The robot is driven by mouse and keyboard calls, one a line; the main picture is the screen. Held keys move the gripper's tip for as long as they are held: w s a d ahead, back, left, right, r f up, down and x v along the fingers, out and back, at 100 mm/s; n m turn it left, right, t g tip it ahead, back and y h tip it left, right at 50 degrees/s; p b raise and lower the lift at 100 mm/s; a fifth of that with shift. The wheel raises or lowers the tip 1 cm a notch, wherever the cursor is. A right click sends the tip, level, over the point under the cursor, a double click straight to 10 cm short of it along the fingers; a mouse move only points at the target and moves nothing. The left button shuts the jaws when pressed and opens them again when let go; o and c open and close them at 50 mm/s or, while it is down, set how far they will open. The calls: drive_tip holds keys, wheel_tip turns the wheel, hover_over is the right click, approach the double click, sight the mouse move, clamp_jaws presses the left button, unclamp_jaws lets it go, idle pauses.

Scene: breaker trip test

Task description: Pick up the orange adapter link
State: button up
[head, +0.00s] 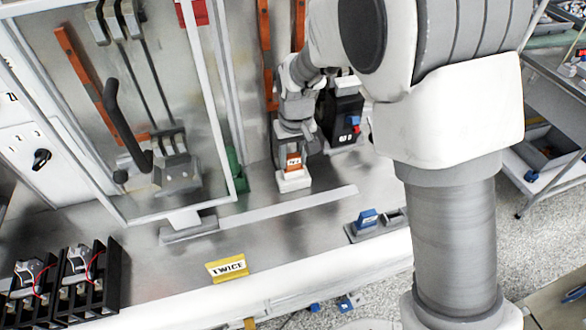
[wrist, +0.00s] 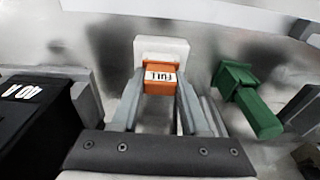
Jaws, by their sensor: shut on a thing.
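The orange adapter link (head: 293,160) is a small orange block with a white label, above a white block (head: 293,181) on the grey bench. In the wrist view the orange link (wrist: 155,86) shows its label, and the white block (wrist: 161,48) is just beyond it. My gripper (head: 294,157) points down and is shut on the orange link; in the wrist view its two fingers lie on either side of the link. I cannot tell whether the link is lifted or still resting on something.
A green block (wrist: 249,101) stands close on one side and a black box (wrist: 38,118) on the other. A clear-panelled frame with a black lever (head: 128,125) is to the left. A yellow TWICE sign (head: 227,268) and a blue piece (head: 367,217) are near the bench's front.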

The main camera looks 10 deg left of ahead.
clamp_jaws()
